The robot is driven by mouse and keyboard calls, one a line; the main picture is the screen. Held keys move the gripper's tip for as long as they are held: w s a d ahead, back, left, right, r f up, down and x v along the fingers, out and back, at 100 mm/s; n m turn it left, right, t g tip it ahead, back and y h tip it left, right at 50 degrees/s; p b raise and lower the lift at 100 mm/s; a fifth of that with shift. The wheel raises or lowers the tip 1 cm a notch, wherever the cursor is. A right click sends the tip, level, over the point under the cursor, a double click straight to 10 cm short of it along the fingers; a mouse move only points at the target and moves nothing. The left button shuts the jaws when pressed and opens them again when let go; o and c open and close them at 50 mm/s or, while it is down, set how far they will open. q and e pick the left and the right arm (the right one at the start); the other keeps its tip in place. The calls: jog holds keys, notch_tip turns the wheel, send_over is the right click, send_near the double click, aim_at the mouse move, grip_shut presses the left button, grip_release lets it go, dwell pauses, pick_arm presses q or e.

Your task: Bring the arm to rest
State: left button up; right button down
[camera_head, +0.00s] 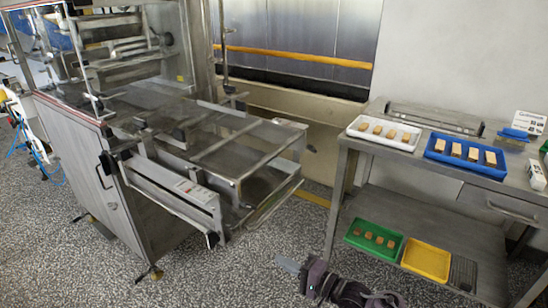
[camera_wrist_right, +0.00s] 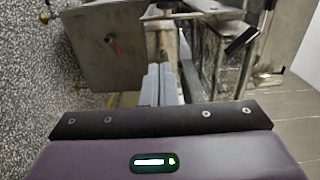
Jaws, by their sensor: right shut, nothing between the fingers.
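My right arm comes in at the bottom of the head view, low and in front of the steel table. My right gripper (camera_head: 287,264) points left over the speckled floor, clear of the machine and the table. In the right wrist view its two grey fingers (camera_wrist_right: 158,84) lie side by side, shut with nothing between them. My left gripper is in neither view.
The enrober machine (camera_head: 160,185) stands on the left. The steel table (camera_head: 390,160) on the right bears a white tray (camera_head: 362,138) and a blue tray (camera_head: 437,157) with pieces. Its lower shelf holds a green tray (camera_head: 353,238) and a yellow tray (camera_head: 427,260). Speckled floor lies between.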

jog(key=s+d+f+n+g+h+p, duration=0.1)
jog(key=s+d+f+h, duration=0.3)
jog(key=f, duration=0.5)
jog(key=s+d+f+n+h+p, duration=0.1)
jog(key=s+f+h, duration=0.1)
jog(key=s+f, duration=0.5)
jog(key=s+d+f+g+h+p, duration=0.1)
jog(key=s+d+f+h+p, duration=0.15)
jog(key=f, duration=0.85)
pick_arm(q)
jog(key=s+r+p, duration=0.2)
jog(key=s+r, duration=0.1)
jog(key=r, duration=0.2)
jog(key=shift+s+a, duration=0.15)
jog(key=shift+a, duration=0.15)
pick_arm(e)
jog(key=s+d+f+n+g+h, duration=0.2)
jog(key=s+d+f, duration=0.2)
jog(key=s, duration=0.7)
jog(key=s+d+f+n+g+h, duration=0.2)
jog(key=s+d+f, duration=0.2)
jog(key=s, duration=0.7)
jog(key=s+d+f+n+g+h, duration=0.2)
jog(key=s+f, duration=0.4)
jog(key=s, duration=0.6)
jog(key=d+n+g, duration=0.1)
jog(key=d, duration=0.1)
jog(key=shift+d, duration=0.3)
